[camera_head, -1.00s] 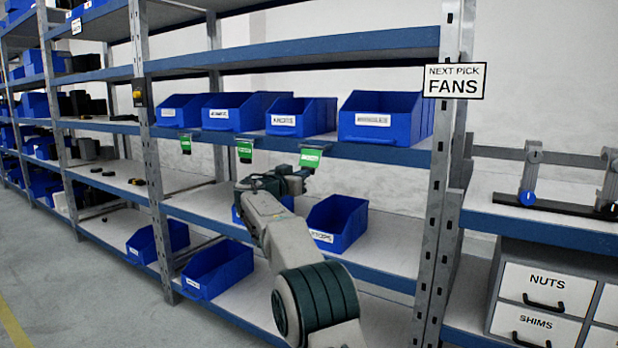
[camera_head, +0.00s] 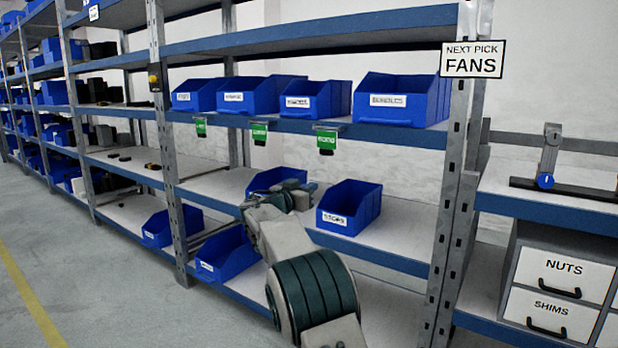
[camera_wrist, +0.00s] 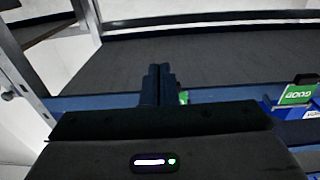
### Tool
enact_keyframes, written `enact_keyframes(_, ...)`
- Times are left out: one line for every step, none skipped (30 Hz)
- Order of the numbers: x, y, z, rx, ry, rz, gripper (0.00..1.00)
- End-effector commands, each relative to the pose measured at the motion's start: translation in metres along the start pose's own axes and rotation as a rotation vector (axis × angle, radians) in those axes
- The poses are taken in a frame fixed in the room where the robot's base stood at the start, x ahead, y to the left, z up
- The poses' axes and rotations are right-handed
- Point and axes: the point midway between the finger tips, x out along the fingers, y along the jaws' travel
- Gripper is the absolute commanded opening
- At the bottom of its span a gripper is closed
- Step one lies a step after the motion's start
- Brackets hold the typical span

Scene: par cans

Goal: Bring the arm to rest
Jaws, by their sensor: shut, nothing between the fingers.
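My gripper shows in the wrist view (camera_wrist: 159,84) with its two dark fingers together and nothing between them. In the head view my arm reaches from the bottom toward the shelf rack, and its end is by the middle shelf (camera_head: 215,186). That end is in front of a blue bin (camera_head: 272,178) and left of another blue bin (camera_head: 350,207). The fingertips are not clear in the head view.
Several blue bins (camera_head: 402,100) stand on the shelf above, with green tags (camera_head: 326,140) hanging below its edge. A rack upright (camera_head: 455,190) stands right of my arm, with NUTS and SHIMS drawers (camera_head: 562,280) beyond. Floor (camera_head: 90,270) at the left is clear.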

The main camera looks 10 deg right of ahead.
Motion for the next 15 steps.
enact_keyframes(0.000,0.000,0.002,0.000,0.000,0.000,0.00)
enact_keyframes(0.000,0.000,0.003,0.001,0.000,0.000,0.00)
enact_keyframes(0.000,0.000,0.003,0.001,0.000,0.000,0.00)
enact_keyframes(0.000,0.000,0.003,0.001,0.000,0.000,0.00)
enact_keyframes(0.000,0.000,0.003,0.001,0.000,0.000,0.00)
enact_keyframes(0.000,0.000,0.003,0.001,0.000,0.000,0.00)
enact_keyframes(0.000,0.000,0.003,0.001,0.000,0.000,0.00)
enact_keyframes(0.000,0.000,0.003,0.001,0.000,0.000,0.00)
enact_keyframes(0.000,0.000,0.003,0.001,0.000,0.000,0.00)
enact_keyframes(0.000,0.000,0.003,0.001,0.000,0.000,0.00)
enact_keyframes(0.000,0.000,0.003,0.001,0.000,0.000,0.00)
enact_keyframes(0.000,0.001,0.001,-0.001,-0.003,0.001,0.00)
enact_keyframes(0.001,0.003,-0.001,-0.003,-0.007,0.003,0.00)
enact_keyframes(0.001,0.006,-0.004,-0.008,-0.015,0.007,0.00)
enact_keyframes(0.001,0.012,-0.010,-0.016,-0.032,0.013,0.00)
